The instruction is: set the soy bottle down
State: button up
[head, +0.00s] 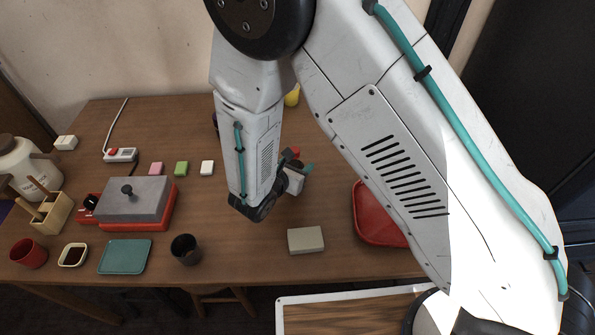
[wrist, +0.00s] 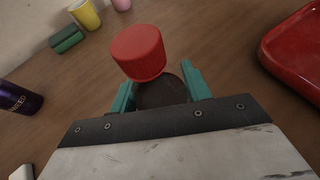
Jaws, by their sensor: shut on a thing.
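The soy bottle shows in the wrist view as a red cap (wrist: 138,52) above a dark body (wrist: 162,93). My gripper (wrist: 160,84) is shut on the dark body, with one teal finger on each side. In the head view my gripper (head: 300,170) is over the table, left of the red tray. Only a bit of the red cap (head: 295,152) shows there; my arm and gripper hide most of the bottle. I cannot tell whether the bottle's base touches the table.
A red tray (head: 372,226) lies to the right. A beige block (head: 306,240) and a black cup (head: 186,250) are nearer the front edge. In the wrist view, a purple can (wrist: 18,98), green block (wrist: 66,40) and yellow cup (wrist: 85,15) stand left. Wood around the bottle is bare.

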jog(key=shift+w+f, duration=0.2)
jog(key=shift+f, duration=1.55)
jog(key=shift+f, duration=0.15)
jog(key=o, duration=1.1)
jog(key=shift+c, duration=0.2)
